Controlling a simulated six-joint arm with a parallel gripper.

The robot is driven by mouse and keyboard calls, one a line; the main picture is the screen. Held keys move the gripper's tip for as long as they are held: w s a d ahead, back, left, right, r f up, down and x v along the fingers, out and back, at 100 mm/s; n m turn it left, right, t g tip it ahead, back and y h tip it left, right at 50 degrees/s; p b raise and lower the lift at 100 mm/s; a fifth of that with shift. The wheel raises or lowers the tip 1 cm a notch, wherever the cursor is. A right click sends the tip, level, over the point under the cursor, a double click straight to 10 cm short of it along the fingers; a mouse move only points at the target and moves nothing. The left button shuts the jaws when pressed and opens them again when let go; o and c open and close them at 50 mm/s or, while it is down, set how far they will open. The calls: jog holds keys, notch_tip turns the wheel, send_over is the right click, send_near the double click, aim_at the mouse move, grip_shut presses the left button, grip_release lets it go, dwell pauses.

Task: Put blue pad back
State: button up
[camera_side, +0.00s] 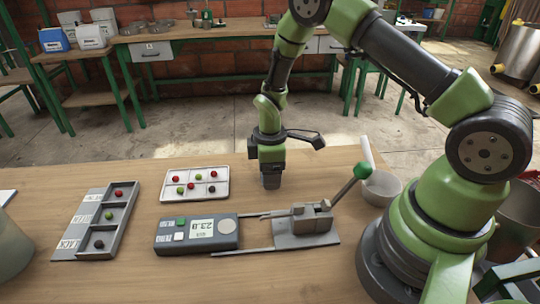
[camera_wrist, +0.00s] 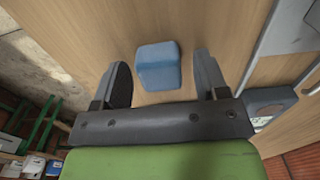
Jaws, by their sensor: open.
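The blue pad (camera_wrist: 158,66) is a small block with rounded edges, seen against the wooden table in the wrist view. My gripper (camera_wrist: 161,58) is open, with one dark finger on each side of the pad and a visible gap to both. The pad lies roughly centred between the fingers, and nothing is gripped. In the side view my gripper (camera_side: 271,180) points straight down low over the table, behind the lever device (camera_side: 308,220). I cannot make out the pad in that view; the gripper seems to hide it.
A white tray of red, green and dark balls (camera_side: 195,184) stands left of my gripper. A grey meter box (camera_side: 197,234) and a three-compartment sorter (camera_side: 98,222) are nearer the front and left. A white bowl (camera_side: 381,188) and the green-knobbed lever (camera_side: 362,171) stand to the right.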

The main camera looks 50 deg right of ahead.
jog(key=s+a+r+m+t, duration=0.1)
jog(key=s+r+m+t, duration=0.15)
jog(key=r, duration=0.95)
jog(key=s+a+r+m+t, duration=0.1)
jog(key=s+a+r+m, duration=0.15)
jog(key=r, duration=1.05)
jog(key=s+a+r+m+t+y, duration=0.2)
jog(key=s+r+m, duration=0.3)
jog(key=s, duration=0.8)
jog(key=m+t, duration=0.1)
jog(key=m, duration=0.2)
jog(key=shift+r+t, duration=0.2)
jog(key=shift+t, duration=0.15)
